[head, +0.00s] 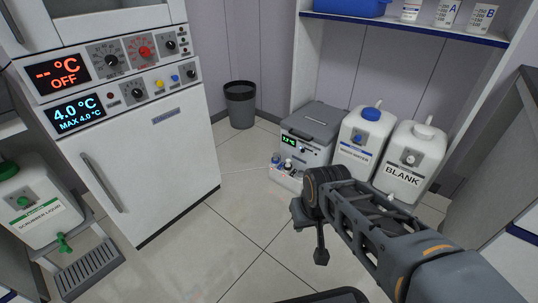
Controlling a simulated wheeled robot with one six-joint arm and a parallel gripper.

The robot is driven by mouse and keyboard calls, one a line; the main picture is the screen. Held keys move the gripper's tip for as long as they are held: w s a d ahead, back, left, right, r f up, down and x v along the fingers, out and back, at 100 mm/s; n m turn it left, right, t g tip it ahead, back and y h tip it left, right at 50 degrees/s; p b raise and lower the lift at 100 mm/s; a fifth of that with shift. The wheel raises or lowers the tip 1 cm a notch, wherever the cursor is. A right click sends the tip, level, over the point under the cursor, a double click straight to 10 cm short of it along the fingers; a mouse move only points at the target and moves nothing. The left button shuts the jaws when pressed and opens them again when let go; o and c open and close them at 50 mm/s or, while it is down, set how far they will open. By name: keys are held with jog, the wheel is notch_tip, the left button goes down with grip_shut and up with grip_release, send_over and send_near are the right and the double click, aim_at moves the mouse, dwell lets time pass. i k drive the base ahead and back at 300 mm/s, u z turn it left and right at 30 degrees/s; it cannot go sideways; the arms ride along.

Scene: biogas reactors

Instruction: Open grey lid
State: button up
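A white box unit with a grey lid (312,121) stands on the floor against the back wall. The lid lies flat and closed on top, and a dark strip shows on it. A small green-lit display is on the front of the box. My arm reaches in from the lower right. My gripper (311,226) is in front of the box, nearer to me, and apart from the lid. Its fingers are dark and partly hidden by the wrist, so I cannot tell whether they are open or shut.
Small bottles in a white holder (285,174) stand before the box. A blue-capped canister (359,141) and a BLANK canister (408,160) stand right of it. A shelf (410,30) hangs above. A bin (240,104) and a white cabinet (150,165) are left. The middle floor is clear.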

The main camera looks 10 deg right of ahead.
aim_at(318, 122)
jog(key=u, duration=0.35)
jog(key=k, duration=0.2)
jog(key=z, duration=0.85)
jog(key=i, duration=0.85)
jog(key=u, duration=0.65)
jog(key=i, duration=0.75)
jog(key=u, duration=0.7)
